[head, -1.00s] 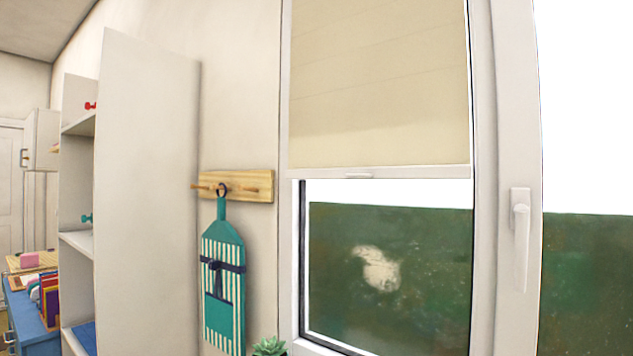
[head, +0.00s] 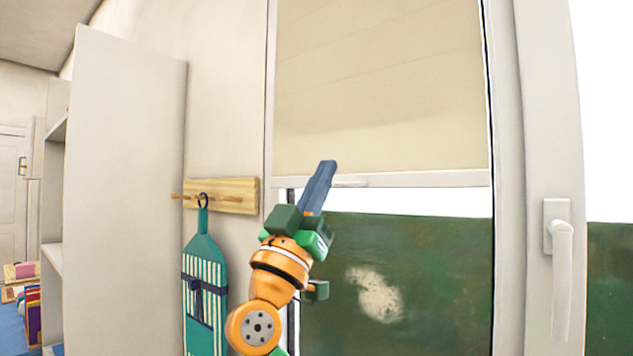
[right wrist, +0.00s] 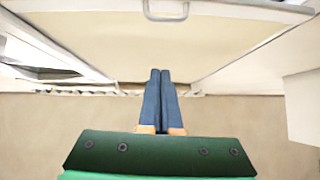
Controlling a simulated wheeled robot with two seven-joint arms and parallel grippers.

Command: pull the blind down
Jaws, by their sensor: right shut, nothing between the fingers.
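The beige blind (head: 380,80) covers the upper part of the window and ends in a pale bottom rail (head: 430,179). A small light handle (head: 352,184) sits on that rail; a handle loop (right wrist: 166,10) shows at the top of the right wrist view. My right gripper (head: 325,167) rises from below, its blue fingers closed together and empty. In the head view its tips overlap the rail just left of the handle; I cannot tell whether they touch the blind. It also shows in the right wrist view (right wrist: 160,75), apart from the loop. My left gripper is not in view.
A white window handle (head: 560,270) is on the frame at the right. A tall white cabinet (head: 120,190) stands further left.

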